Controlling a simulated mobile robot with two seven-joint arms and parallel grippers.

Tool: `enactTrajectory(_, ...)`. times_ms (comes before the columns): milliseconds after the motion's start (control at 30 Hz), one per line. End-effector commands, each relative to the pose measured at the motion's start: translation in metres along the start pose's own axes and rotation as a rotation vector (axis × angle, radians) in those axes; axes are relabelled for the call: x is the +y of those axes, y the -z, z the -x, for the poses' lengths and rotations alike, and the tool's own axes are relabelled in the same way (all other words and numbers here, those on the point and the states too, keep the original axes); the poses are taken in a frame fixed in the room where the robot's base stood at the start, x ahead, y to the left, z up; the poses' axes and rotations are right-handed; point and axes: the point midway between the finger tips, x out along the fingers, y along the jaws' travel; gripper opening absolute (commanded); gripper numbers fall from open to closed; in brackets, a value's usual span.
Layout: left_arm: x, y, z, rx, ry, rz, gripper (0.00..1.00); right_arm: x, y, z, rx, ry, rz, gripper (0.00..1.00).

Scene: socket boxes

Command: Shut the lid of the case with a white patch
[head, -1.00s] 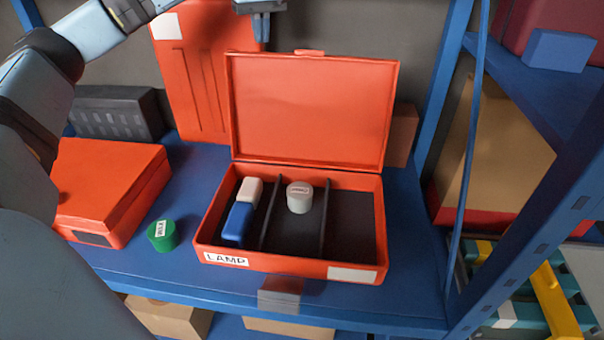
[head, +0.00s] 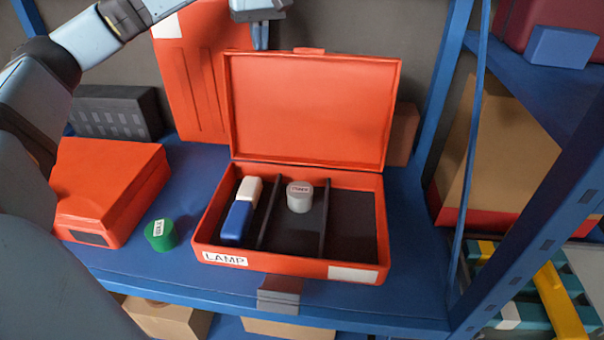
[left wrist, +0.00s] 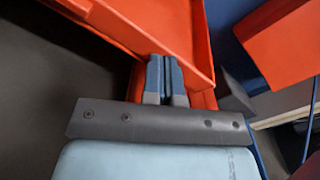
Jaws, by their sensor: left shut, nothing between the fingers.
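The case with a white patch (head: 353,274) is an orange box on the blue shelf, with a LAMP label at its front left and the white patch at its front right. Its lid (head: 310,110) stands open and roughly upright at the back. Inside are dividers, a blue-and-white block (head: 238,221) on the left and a grey round piece (head: 299,197) in the middle. My left gripper (head: 260,44) is shut and empty at the lid's top edge, left of centre, its tips partly behind it. In the left wrist view its fingers (left wrist: 165,75) are together against orange surfaces; contact is unclear.
A shut orange case (head: 105,185) with a dark patch and a green round piece (head: 161,235) are at left. A tall orange panel (head: 190,85) and a dark grey box (head: 115,112) stand behind. A blue shelf post (head: 445,90) rises at right.

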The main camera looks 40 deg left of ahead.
Motion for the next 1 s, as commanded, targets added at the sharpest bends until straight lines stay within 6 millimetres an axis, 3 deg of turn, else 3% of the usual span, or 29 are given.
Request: enactTrajectory(1000,-0.03,-0.055,-0.019,-0.007,0.016,-0.004,0.0,0.0,-0.019,-0.012,-0.003,0.001,0.0,0.86)
